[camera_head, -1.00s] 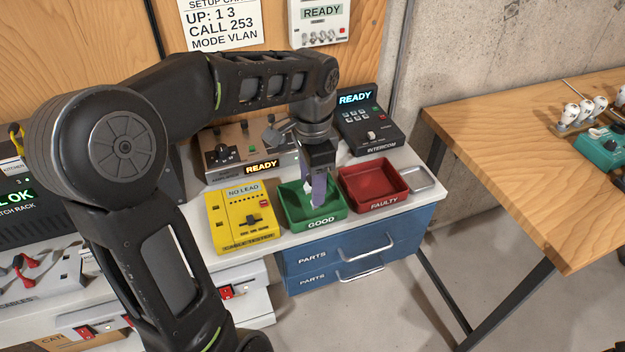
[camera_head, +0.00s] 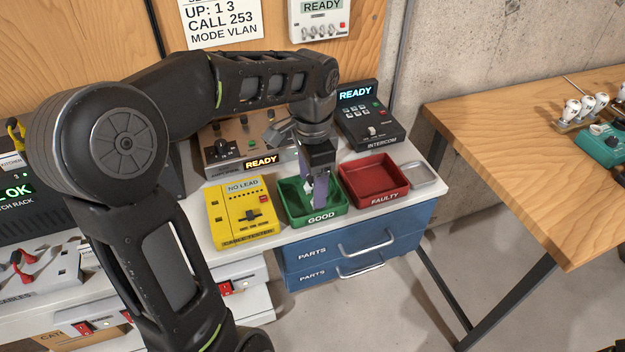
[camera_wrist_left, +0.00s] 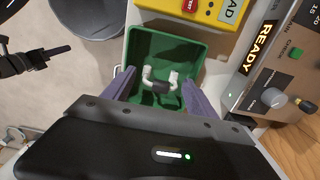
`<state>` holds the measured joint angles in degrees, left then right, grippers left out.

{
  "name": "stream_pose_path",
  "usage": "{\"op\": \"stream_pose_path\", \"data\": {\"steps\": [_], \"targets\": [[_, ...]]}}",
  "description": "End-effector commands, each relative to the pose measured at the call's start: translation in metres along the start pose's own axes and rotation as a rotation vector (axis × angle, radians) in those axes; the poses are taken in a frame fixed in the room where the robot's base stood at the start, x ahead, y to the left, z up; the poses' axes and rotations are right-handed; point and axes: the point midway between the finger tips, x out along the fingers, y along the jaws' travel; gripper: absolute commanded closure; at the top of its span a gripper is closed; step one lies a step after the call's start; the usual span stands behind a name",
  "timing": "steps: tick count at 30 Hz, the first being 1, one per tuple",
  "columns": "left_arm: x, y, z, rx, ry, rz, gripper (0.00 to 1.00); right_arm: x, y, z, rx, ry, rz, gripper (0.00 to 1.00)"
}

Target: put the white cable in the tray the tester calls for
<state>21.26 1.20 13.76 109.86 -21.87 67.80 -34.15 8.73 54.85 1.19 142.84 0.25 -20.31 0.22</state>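The white cable (camera_wrist_left: 160,84) is a short U-shaped piece with white ends and a dark middle. In the left wrist view it shows against the green GOOD tray's floor, between my left fingers with gaps on both sides. My left gripper (camera_head: 312,190) is open and reaches down at the green GOOD tray (camera_head: 338,208), which also shows in the wrist view (camera_wrist_left: 196,48). The red FAULTY tray (camera_head: 397,192) stands to its right and looks empty. The yellow cable tester (camera_head: 223,216) stands to its left and reads NO LEAD.
An intercom (camera_head: 368,122) reading READY and a brown console (camera_head: 222,165) stand behind the trays. A small metal dish (camera_head: 426,175) sits right of the red tray. Blue PARTS drawers (camera_head: 310,270) are below. A wooden table (camera_head: 500,140) stands at right, across a floor gap.

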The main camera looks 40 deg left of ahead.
Motion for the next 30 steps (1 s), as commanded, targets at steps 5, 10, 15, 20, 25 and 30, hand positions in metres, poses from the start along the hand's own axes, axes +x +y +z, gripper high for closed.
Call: {"op": "stream_pose_path", "data": {"steps": [5, 10, 15, 20, 25, 30], "targets": [[0.0, 0.0, 0.0, 0.0, 0.0, 0.0, 0.27, 0.0, 0.0, 0.0, 0.0, 0.0, 0.0, 0.64], [-0.002, 0.0, 0.0, 0.0, 0.0, 0.0, 0.27, -0.001, 0.0, 0.0, 0.0, 0.0, 0.0, 0.64], [-0.016, 0.0, 0.0, -0.001, 0.001, -0.001, 0.27, -0.01, -0.003, 0.001, 0.002, -0.002, 0.003, 0.64], [-0.037, -0.001, -0.001, 0.0, 0.004, -0.004, 0.27, -0.005, -0.001, 0.001, 0.002, -0.002, 0.003, 0.64], [-0.076, 0.0, -0.001, 0.0, 0.004, -0.003, 0.27, -0.003, -0.001, 0.001, 0.001, -0.001, 0.002, 0.64], [-0.119, 0.0, 0.0, 0.0, 0.001, 0.0, 0.27, -0.034, -0.01, 0.004, 0.006, -0.008, 0.009, 0.64]]}}
